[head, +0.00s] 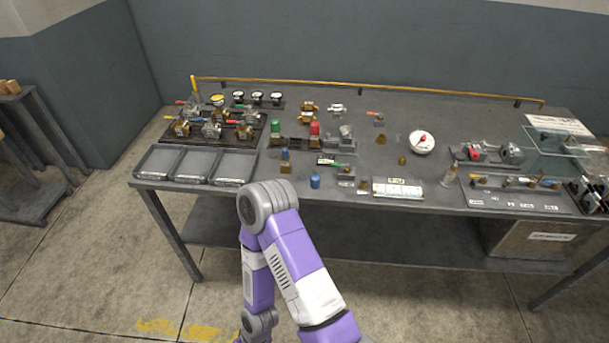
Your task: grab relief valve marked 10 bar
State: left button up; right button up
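Several small brass valves with coloured caps stand on the grey workbench (450,115). One has a green cap (278,124), one a red cap (315,129), and one a blue cap (284,155) nearer the front edge. A separate blue piece (315,181) stands at the front edge. Any pressure markings are too small to read, so I cannot tell which valve is marked 10 bar. A purple and white arm of mine rises in front of the bench. Neither gripper is in view.
Three empty grey trays (147,177) lie at the front left. Behind them are a dark rack of lever valves (212,130) and several gauges (275,97). A white dish (421,142) and a clear panel (556,140) stand to the right. The back middle is mostly clear.

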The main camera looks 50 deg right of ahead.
aim_at(285, 165)
jog(key=z, duration=2.4)
jog(key=i, duration=0.05)
jog(key=u, duration=1.6)
